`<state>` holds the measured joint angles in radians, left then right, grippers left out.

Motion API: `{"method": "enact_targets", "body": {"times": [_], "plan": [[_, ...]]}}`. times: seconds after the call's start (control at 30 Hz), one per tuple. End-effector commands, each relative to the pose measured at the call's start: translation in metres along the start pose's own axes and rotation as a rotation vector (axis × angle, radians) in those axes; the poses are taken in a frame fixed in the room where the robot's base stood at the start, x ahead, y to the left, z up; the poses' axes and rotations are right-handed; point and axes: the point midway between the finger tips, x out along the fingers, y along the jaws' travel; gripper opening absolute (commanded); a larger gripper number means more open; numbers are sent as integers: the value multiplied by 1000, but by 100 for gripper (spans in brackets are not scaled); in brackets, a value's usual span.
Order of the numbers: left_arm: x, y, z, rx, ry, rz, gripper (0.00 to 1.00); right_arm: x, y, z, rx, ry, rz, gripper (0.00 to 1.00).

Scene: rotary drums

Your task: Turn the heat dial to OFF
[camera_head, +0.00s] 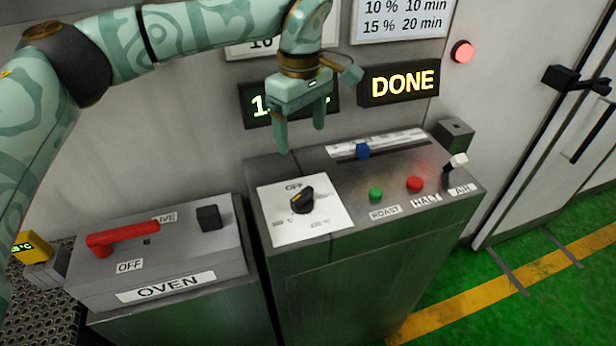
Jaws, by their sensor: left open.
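The heat dial (302,199) is a black knob with a yellow pointer line on a white plate (318,226) at the left of the console top. OFF is printed at the plate's far edge, with temperature marks at its lower left and lower right. The yellow line runs toward the left or lower left, not at OFF; its exact setting is hard to read. My left gripper (301,138) is open and empty, fingers down, above and behind the dial and apart from it. My right gripper is not in view.
The console (390,205) also has a blue slider (362,151), a green button (376,194), a red button (414,184) and a white-tipped lever (457,161). An oven box (200,262) with a red handle (122,238) stands left. A DONE sign (398,82) and a lit red lamp (462,52) are behind.

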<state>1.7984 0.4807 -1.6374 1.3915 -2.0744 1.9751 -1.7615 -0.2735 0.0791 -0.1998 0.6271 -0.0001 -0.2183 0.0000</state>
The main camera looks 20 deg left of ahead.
Motion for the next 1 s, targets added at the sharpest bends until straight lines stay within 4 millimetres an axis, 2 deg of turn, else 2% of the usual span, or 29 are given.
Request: {"method": "enact_targets", "body": {"times": [0.2, 0.3, 0.37, 0.5, 0.6, 0.8, 1.0], "plan": [[50, 1, 1, 3, -8, -9, 76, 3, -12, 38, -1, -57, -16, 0], [78, 2, 1, 2, -8, -9, 76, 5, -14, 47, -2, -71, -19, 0], [93, 2, 2, 3, -9, -9, 76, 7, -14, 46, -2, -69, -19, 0], [124, 2, 2, 2, -8, -6, 76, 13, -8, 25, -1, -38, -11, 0], [140, 2, 2, 1, -8, -6, 76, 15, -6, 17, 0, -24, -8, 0], [157, 2, 2, 2, -7, -3, 76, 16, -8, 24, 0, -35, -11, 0], [158, 2, 2, 2, -6, -2, 76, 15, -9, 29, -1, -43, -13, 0]]}}
